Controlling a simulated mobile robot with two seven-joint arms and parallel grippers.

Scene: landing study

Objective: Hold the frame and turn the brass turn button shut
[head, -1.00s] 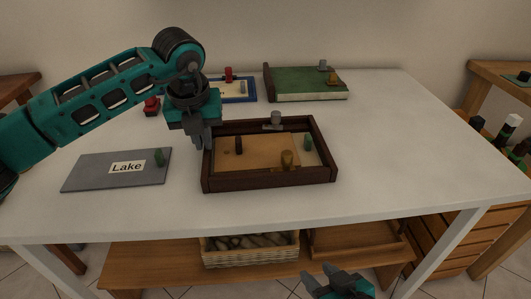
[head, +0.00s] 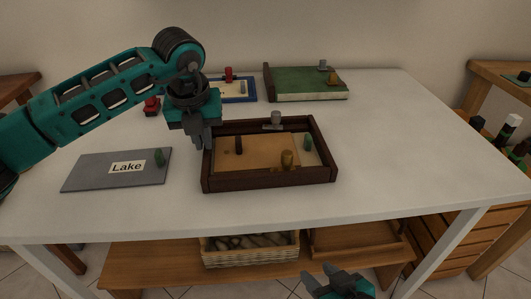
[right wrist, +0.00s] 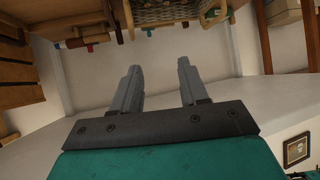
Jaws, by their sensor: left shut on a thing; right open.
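The dark brown wooden frame (head: 270,181) lies on the white table, around a tan backing board (head: 262,145). A brass turn button (head: 287,159) stands near its front side. A dark button (head: 238,145), a green one (head: 308,142) and a grey one (head: 275,121) stand at the other sides. My left gripper (head: 204,142) points down at the frame's left side and is shut on it; its fingertips are partly hidden. My right gripper (head: 320,275) is open and empty, low in front of the table; its spread fingers show in the right wrist view (right wrist: 160,85).
A grey panel (head: 90,172) labelled "Lake" with a green knob lies left of the frame. A blue-edged frame (head: 251,98) and a green board (head: 300,84) lie behind. A basket (head: 250,254) sits on the shelf below. The table right of the frame is clear.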

